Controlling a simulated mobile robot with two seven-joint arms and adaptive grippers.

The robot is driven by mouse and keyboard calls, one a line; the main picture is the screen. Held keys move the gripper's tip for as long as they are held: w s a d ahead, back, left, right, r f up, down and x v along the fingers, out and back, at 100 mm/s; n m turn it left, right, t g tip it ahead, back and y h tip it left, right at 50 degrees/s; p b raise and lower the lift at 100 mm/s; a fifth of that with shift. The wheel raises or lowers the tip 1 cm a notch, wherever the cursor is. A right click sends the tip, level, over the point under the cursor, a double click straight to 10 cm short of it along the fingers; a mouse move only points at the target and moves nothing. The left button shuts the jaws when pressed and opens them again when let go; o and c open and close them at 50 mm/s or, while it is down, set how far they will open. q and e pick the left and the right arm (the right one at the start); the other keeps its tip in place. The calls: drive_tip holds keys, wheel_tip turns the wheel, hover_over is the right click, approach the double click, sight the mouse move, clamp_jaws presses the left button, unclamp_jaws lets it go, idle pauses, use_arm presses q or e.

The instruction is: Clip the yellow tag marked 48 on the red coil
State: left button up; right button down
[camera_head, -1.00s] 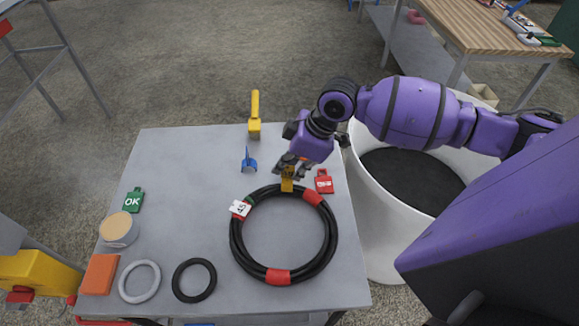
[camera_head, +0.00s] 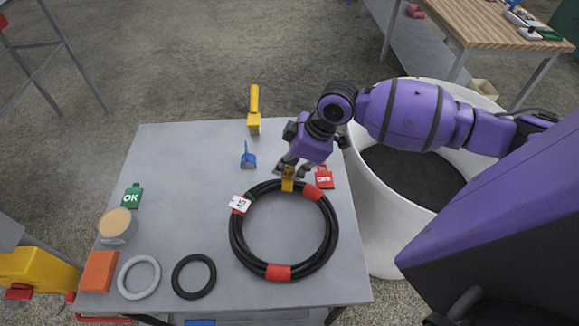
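The coil (camera_head: 331,243) is a black hose ring with red bands, lying on the grey table. The yellow tag (camera_head: 288,183) sits at the coil's top edge, against the hose; its number is not readable. A white tag (camera_head: 240,205) with dark figures is on the coil's upper left. My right gripper (camera_head: 292,167) is just above and behind the yellow tag, pointing down. Its fingers look spread, with the tag's top between or just below them; contact is hard to see. My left gripper is not in view.
A red OFF tag (camera_head: 324,178) lies close right of the gripper. A blue clip (camera_head: 248,157), yellow-handled tool (camera_head: 254,112), green OK tag (camera_head: 132,197), tape-like roll (camera_head: 117,226), orange block (camera_head: 99,271) and two rings (camera_head: 194,277) are on the table (camera_head: 190,180). A white bin (camera_head: 384,240) stands right.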

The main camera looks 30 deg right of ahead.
drive_tip(key=shift+f, duration=0.65)
idle(0.3)
drive_tip(key=c, duration=1.9)
unclamp_jaws()
drive_tip(key=shift+o, duration=0.2)
drive_tip(key=v, duration=1.2)
